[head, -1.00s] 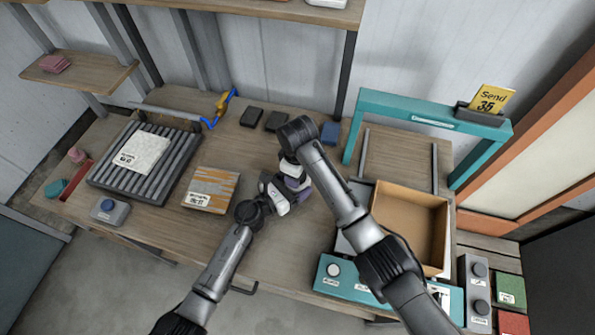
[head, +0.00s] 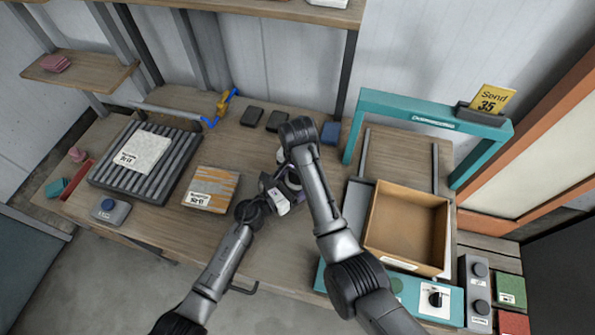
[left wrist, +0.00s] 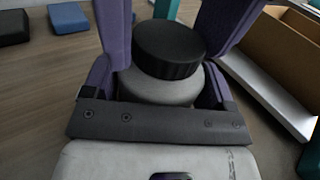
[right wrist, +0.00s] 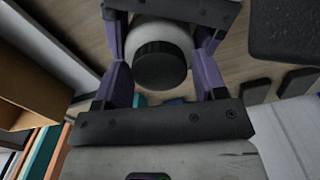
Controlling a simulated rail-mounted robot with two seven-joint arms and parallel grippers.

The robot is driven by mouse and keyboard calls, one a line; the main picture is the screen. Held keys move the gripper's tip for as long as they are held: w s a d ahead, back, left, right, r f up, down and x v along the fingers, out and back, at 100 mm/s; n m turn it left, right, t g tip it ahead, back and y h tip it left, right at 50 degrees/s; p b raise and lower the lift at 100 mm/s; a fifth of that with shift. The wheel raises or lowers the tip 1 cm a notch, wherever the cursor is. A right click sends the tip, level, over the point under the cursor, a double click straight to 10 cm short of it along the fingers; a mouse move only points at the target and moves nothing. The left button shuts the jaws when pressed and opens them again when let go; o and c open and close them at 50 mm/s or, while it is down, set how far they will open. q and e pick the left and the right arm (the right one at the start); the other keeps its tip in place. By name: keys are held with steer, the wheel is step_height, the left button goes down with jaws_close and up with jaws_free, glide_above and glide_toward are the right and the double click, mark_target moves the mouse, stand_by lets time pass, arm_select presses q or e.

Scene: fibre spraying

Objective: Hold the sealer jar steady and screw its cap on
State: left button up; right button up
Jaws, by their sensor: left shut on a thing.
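The sealer jar is a pale grey-white jar (left wrist: 165,88), and its black ribbed cap (left wrist: 170,48) sits at its mouth. In the left wrist view, my left gripper (left wrist: 160,82) is shut around the jar body with purple fingers. The jar (right wrist: 172,32) and the cap (right wrist: 160,66) also show in the right wrist view. There my right gripper (right wrist: 164,60) has one finger on each side of the cap, with a narrow gap visible. In the head view my right arm hides most of the jar. I cannot tell how far the cap is threaded.
An open cardboard box (head: 408,232) stands right of my right arm, by a teal frame (head: 435,112). Dark blocks (head: 264,118) lie behind the grippers.

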steer(key=o, duration=0.3)
